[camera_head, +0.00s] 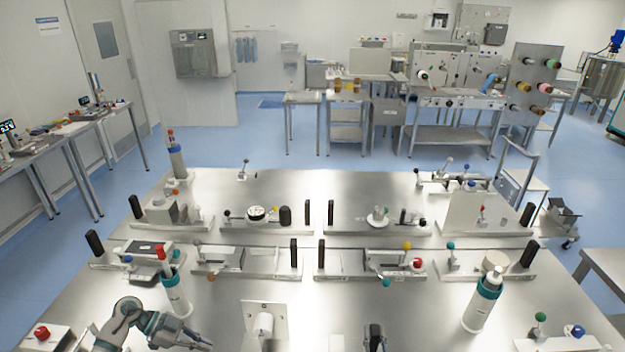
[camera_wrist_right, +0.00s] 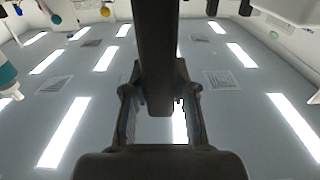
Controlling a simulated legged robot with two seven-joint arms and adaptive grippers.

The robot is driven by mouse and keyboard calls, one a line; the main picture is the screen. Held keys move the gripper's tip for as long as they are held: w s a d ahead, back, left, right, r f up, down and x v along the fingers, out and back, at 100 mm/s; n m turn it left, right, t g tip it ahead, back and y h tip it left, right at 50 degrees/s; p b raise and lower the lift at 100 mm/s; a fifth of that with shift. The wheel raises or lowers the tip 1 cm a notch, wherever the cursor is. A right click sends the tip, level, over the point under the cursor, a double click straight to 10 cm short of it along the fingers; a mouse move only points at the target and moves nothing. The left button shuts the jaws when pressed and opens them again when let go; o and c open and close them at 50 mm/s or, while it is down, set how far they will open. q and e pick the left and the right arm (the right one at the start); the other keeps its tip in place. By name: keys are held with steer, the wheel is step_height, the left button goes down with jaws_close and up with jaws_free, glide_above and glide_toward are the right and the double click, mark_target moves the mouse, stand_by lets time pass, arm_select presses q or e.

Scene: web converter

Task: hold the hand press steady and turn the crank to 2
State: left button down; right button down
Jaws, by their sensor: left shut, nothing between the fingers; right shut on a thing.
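My left gripper (camera_head: 200,342) is shut and empty at the bottom left of the head view, beside a white plate with a pale cylinder (camera_head: 264,324). My right gripper (camera_wrist_right: 160,105) is shut on a dark upright bar (camera_wrist_right: 157,40) in the right wrist view. The bar runs up between the two fingers. A dark shape at the bottom of the head view (camera_head: 375,338) is probably this gripper at the bar; the frame edge cuts it. I cannot tell which device is the hand press, nor see the crank or a 2 mark.
Two rows of small devices with black posts (camera_head: 294,252) and coloured knobs cover the steel table (camera_head: 350,285). A teal-capped bottle (camera_head: 175,297) stands close behind my left gripper. Another bottle (camera_head: 482,303) stands at the right.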

steer(key=shift+f, duration=0.3)
steer(key=c, duration=1)
jaws_free()
steer(key=shift+o, duration=0.7)
steer(key=shift+w+d+r, duration=0.1)
steer(key=shift+w+r, duration=0.05)
steer(key=s, duration=1.2)
